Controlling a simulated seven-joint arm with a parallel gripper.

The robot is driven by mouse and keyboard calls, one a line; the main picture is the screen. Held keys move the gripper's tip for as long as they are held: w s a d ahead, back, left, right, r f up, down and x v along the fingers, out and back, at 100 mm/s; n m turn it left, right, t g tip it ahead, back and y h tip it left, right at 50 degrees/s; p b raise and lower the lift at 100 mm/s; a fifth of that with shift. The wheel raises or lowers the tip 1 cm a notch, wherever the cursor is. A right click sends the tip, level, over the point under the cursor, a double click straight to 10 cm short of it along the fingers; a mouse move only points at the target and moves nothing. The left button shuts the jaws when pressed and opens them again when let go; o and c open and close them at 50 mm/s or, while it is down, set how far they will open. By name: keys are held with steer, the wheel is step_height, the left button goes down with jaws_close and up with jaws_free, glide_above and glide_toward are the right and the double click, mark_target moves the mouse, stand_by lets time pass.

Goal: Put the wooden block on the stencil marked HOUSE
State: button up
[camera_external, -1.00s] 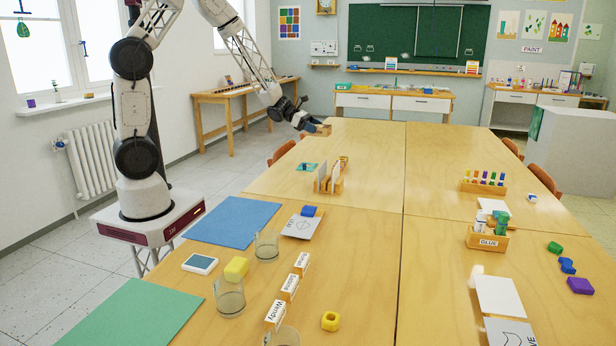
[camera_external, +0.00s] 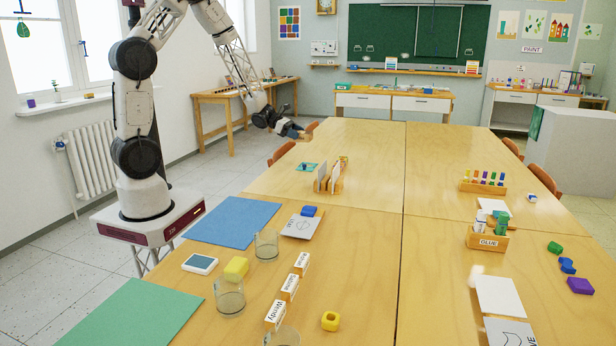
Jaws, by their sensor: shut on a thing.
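My gripper (camera_external: 299,132) is at the far left end of the tables, near the table edge. It is shut on a small tan piece, the wooden block (camera_external: 306,134), which shows only in part at the fingertips. I cannot read HOUSE on any sheet. A pale stencil sheet (camera_external: 297,229) with a dark drawing lies right of the blue mat, with a blue block (camera_external: 309,211) at its far edge. Another sheet (camera_external: 507,334) with a curved line lies at the front right, its word ending in VE. My gripper is well away from both.
A wooden holder with cards (camera_external: 328,181) stands mid-table. Glass jars (camera_external: 266,246), name cards (camera_external: 290,287) and a yellow block (camera_external: 236,268) stand nearer. A GLUE box (camera_external: 487,240) and marker rack (camera_external: 483,186) are at right.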

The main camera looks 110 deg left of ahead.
steer(key=shift+f, duration=0.3)
steer(key=shift+f, duration=2.25)
steer(key=shift+f, duration=1.8)
steer(key=shift+f, duration=0.55)
steer(key=o, duration=1)
steer(key=shift+r, duration=0.15)
